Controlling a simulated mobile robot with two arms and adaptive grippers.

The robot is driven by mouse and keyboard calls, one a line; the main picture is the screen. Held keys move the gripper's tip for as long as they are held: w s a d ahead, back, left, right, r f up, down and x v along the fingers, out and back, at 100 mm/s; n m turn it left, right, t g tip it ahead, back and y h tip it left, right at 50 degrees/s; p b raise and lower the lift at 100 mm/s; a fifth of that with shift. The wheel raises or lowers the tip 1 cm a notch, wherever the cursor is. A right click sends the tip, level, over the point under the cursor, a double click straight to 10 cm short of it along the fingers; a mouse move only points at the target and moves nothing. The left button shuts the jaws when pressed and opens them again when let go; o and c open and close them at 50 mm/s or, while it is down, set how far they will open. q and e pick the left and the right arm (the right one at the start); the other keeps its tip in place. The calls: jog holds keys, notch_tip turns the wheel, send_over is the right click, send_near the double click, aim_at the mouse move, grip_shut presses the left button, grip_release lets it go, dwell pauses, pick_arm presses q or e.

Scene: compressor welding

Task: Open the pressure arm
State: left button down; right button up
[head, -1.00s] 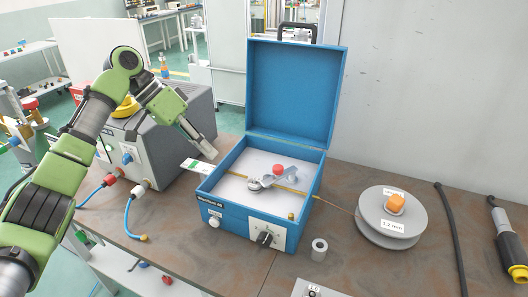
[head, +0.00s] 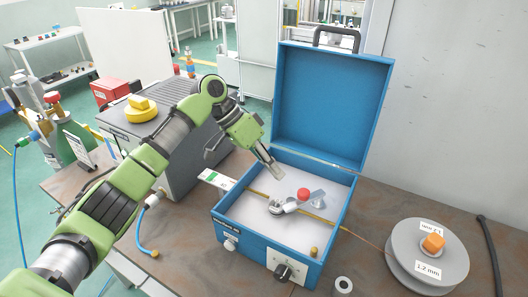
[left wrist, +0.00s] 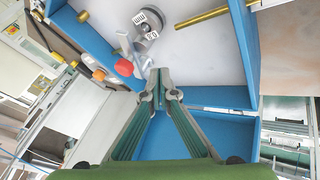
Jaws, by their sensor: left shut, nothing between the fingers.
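The blue case (head: 330,110) stands on the bench with its lid up. Inside, on the white panel, is the pressure arm (head: 290,207), a grey metal lever with a red knob (head: 303,194) beside a round metal roller. A brass rod runs across the panel near it. In the left wrist view the red knob (left wrist: 124,67) and the grey lever (left wrist: 138,47) lie above and left of the fingertips. My left gripper (head: 275,173) is shut and empty over the back left part of the case, apart from the knob. It also shows in the left wrist view (left wrist: 163,86). My right gripper is out of view.
A grey spool (head: 428,262) with an orange hub stands right of the case. A metal ring (head: 343,284) lies in front of it. A grey machine (head: 178,145) stands at the left behind my arm. The raised lid closes off the back.

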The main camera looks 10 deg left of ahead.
aim_at(305, 200)
pick_arm(q)
jog(key=s+d, duration=0.1)
jog(key=s+d+p, duration=0.1)
jog(key=shift+d+f, duration=0.35)
jog(key=shift+d, duration=0.05)
jog(key=shift+s+d+p, duration=0.3)
jog(key=shift+s+d, duration=0.05)
jog(key=shift+s, duration=0.05)
jog(key=shift+f, duration=0.1)
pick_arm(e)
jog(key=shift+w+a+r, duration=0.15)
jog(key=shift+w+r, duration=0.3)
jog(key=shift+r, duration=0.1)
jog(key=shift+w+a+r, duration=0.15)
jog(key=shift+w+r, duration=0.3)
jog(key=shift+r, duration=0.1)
pick_arm(q)
jog(key=shift+d, duration=0.1)
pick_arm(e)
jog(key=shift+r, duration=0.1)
